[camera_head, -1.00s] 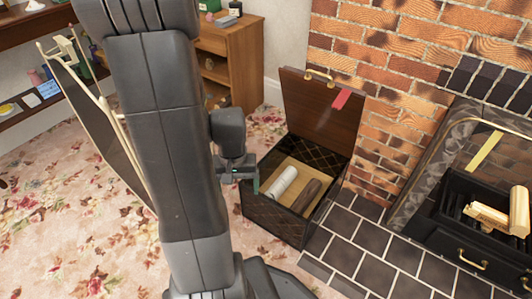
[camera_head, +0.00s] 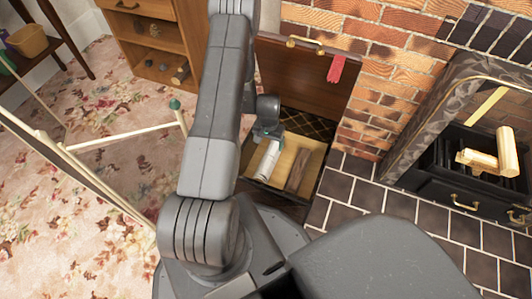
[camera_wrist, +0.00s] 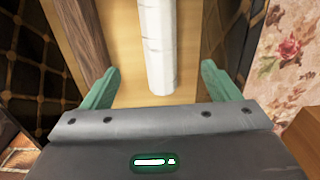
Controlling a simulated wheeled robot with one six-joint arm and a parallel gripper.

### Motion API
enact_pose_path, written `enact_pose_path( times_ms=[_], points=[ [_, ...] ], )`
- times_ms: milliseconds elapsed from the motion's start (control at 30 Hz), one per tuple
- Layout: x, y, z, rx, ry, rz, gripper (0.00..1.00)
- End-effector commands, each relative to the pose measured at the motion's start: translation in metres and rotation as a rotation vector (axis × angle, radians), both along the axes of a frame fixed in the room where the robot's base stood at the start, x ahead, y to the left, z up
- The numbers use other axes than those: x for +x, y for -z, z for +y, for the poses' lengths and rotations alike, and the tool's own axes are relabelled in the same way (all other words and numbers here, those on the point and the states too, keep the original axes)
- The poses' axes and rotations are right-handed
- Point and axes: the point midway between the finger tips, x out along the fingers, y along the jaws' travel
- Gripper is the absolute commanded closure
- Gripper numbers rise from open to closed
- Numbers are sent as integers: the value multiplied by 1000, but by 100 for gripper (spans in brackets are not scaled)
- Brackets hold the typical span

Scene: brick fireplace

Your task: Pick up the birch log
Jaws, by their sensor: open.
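The birch log (camera_head: 264,163) is white and lies in the open wooden box (camera_head: 316,157), beside a dark brown log (camera_head: 297,171). In the wrist view the birch log (camera_wrist: 158,50) runs up the picture, its near end between the two green fingers. My gripper (camera_head: 268,138) is down over the box at the far end of the birch log, partly hidden by my arm. In the wrist view my gripper (camera_wrist: 157,90) is open, with a finger on each side of the log and gaps between. Whether the fingers reach down to its height I cannot tell.
The raised box lid (camera_head: 305,75) stands behind, with a red cloth (camera_head: 335,69) on it. The brick fireplace (camera_head: 395,65) and its grate (camera_head: 460,165) are at the right. The box's dark patterned side (camera_wrist: 225,35) is close to the right finger. Floral carpet (camera_head: 110,90) lies left.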

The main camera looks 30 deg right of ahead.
Motion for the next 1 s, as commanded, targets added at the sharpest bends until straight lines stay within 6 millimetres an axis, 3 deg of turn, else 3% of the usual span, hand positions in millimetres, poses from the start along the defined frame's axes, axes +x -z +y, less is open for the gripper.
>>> enact_pose_path(
  times_ms=[167,500,767,1000],
  points=[
    [-3,20,-4,-2,14,-1,18],
    [-3,83,-4,-2,13,-1,18],
    [-2,99,-4,-2,13,-3,18],
    [-5,133,-1,-1,13,-1,18]
  ],
)
